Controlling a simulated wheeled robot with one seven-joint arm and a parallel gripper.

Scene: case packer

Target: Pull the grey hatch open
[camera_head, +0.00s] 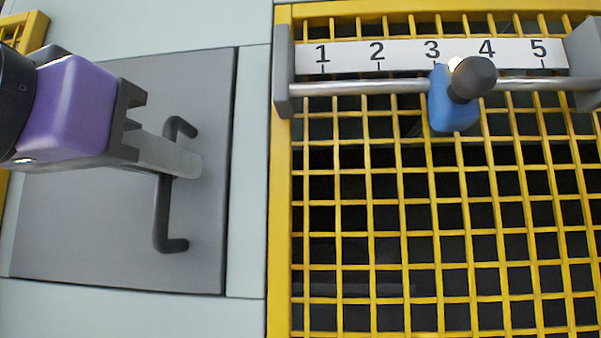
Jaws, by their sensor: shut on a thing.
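The grey hatch (90,225) is a flat square panel at the left, set in a pale grey frame. It looks flush with the frame, with a thin dark line along its right edge. A dark bar handle (165,215) with bent ends stands upright near the hatch's right side. My gripper (185,165), on a purple wrist, reaches in from the left and is shut on the handle around its upper middle. The fingers hide the part of the handle between them.
A yellow mesh guard (400,240) fills the right side. Across its top runs a metal rail (360,87) with a blue slider (452,112) and dark knob below a white scale (400,54) numbered 1 to 5. A pale frame strip (248,170) separates hatch and guard.

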